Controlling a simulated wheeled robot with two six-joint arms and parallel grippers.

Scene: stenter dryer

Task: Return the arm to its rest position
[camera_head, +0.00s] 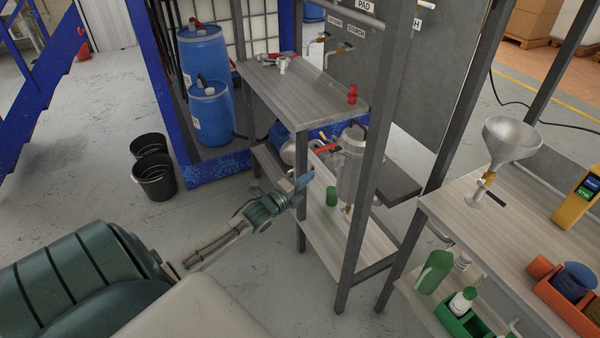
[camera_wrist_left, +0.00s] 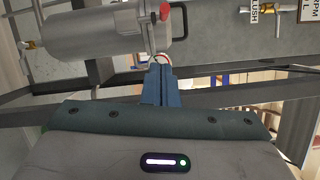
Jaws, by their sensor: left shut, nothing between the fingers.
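My left arm reaches in from the lower left in the head view. Its gripper (camera_head: 304,181) has blue fingers and is shut with nothing between them. The gripper is in front of the steel shelf rack, near its left front post, and left of a metal canister (camera_head: 350,170). In the left wrist view, the blue fingers (camera_wrist_left: 158,84) are together and point toward the rack. The canister (camera_wrist_left: 95,32) lies across the upper left of that view, apart from the fingers. My right gripper is not in view.
The rack's posts and shelves (camera_head: 300,88) stand close to the gripper. Two black buckets (camera_head: 154,176) and blue drums (camera_head: 211,112) stand behind left. A bench (camera_head: 455,218) with a funnel (camera_head: 512,140) and bins is at right.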

